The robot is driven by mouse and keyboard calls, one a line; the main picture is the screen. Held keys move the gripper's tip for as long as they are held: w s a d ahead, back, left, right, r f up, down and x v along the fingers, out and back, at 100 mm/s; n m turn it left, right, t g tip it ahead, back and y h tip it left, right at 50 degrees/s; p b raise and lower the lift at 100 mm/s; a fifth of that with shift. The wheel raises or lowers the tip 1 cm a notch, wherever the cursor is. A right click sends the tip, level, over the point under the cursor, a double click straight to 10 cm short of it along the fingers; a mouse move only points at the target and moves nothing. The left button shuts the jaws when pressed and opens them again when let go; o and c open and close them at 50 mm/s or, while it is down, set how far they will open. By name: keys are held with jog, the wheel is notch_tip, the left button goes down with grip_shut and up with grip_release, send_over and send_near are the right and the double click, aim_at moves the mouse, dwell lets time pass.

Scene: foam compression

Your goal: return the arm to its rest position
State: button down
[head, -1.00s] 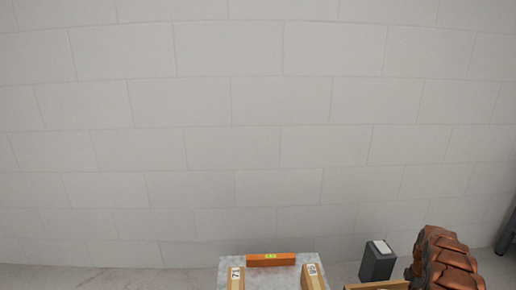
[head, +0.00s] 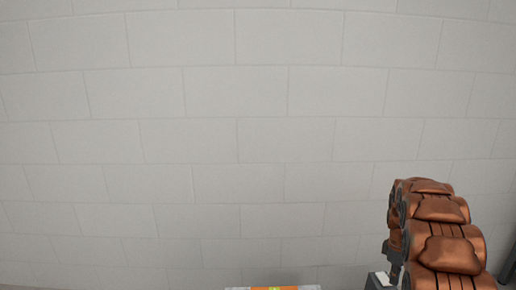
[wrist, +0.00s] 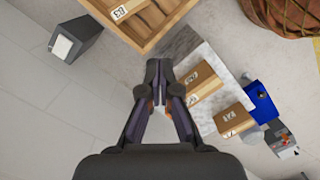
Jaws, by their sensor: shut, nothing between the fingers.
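My gripper (wrist: 158,78) shows in the middle of the wrist view, its dark fingers drawn together at the tips with nothing between them. It hangs above the floor, beside the edge of a grey slab. In the head view my copper-brown arm rises at the right in front of the wall. Its dark lower end is near the bottom edge, and the fingers cannot be made out there.
The wrist view shows a wooden crate (wrist: 165,40) holding a labelled block, a dark grey bin (wrist: 76,38), the grey slab (wrist: 179,47) with labelled blocks (wrist: 233,120), a blue object (wrist: 261,101) and a brown rounded thing (wrist: 283,15). A pale block wall (head: 200,140) fills most of the head view.

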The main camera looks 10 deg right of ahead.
jog(key=s+a+r+m+p, duration=0.2)
jog(key=s+a+r+p, duration=0.35)
jog(key=a+r, duration=0.5)
jog(key=s+a+r+m+p, duration=0.2)
jog(key=s+a+r+p, duration=0.5)
jog(key=r, duration=0.7)
jog(key=s+a+r+m+p, duration=0.2)
jog(key=s+a+r+p, duration=0.2)
jog(key=s, duration=0.7)
jog(key=s+a+r+m+p, duration=0.2)
jog(key=s+a+r+p, duration=0.3)
jog(key=s+a+r, duration=0.4)
jog(key=s+a, duration=0.1)
jog(key=s, duration=0.2)
jog(key=shift+a+g+y+p, duration=0.3)
jog(key=shift+a+g, duration=0.05)
jog(key=shift+g, duration=0.05)
